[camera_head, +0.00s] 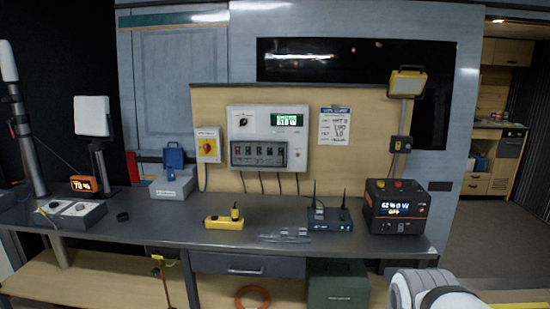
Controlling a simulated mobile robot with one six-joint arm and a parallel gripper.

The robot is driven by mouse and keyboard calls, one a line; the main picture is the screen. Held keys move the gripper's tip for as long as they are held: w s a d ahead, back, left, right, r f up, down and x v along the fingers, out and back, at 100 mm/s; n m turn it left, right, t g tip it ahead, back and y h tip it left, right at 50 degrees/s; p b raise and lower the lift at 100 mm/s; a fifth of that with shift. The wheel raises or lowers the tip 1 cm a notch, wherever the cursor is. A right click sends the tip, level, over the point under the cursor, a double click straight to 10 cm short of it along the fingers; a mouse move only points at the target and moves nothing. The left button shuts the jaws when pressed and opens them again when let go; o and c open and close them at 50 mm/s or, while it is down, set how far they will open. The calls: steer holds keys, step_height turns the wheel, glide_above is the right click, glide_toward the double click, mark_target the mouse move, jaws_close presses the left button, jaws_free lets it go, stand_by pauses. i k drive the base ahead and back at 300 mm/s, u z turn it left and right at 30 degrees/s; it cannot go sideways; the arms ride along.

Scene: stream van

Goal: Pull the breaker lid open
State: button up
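A light grey electrical panel (239,134) is mounted on the wooden backboard above the bench. In its lower half is a dark framed breaker window (258,154), with a row of several breakers showing in it. The lid appears to be down over the breakers, but it is too small to be sure. A dark knob is at the panel's upper left, and a green lit display (290,120) is at its upper right. My gripper is out of view; only a white and grey part of my arm shows at the bottom right, well away from the panel.
Below the panel, a yellow device (224,223), a blue router (331,217) with upright antennas and a black power unit (397,206) stand on the dark bench (180,232). A yellow box with a red switch (208,145) is left of the panel. Cables hang beneath it.

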mark_target(258, 156)
steer(key=u, duration=0.35)
steer(key=i, duration=2.1)
steer(key=z, duration=0.35)
